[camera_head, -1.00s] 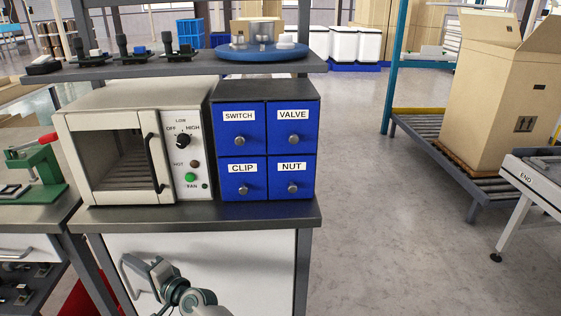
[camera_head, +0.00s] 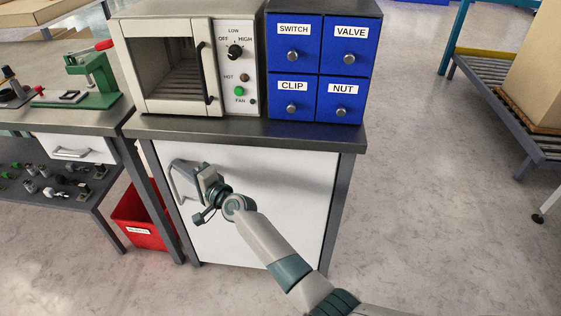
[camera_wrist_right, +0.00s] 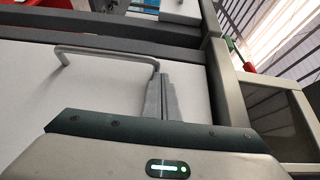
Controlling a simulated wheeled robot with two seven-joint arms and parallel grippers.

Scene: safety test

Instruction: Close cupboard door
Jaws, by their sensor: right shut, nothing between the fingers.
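The cupboard door (camera_head: 290,215) is a white panel under the bench top, and it looks flush or nearly flush with its dark frame. Its grey bar handle (camera_head: 179,186) is near the left edge. My right gripper (camera_head: 199,178) is at the door's upper left, just right of the handle. In the right wrist view the gripper's fingers (camera_wrist_right: 160,98) are together and empty, with tips near one end of the handle (camera_wrist_right: 105,53). I cannot tell whether they touch the handle or the door (camera_wrist_right: 60,90). My left gripper is not in view.
An oven (camera_head: 163,108) and a blue drawer unit (camera_head: 320,68) stand on the bench top (camera_head: 230,130). A red bin (camera_head: 138,220) is on the floor left of the cupboard. A neighbouring bench (camera_head: 60,120) adjoins at left. Floor to the right is open.

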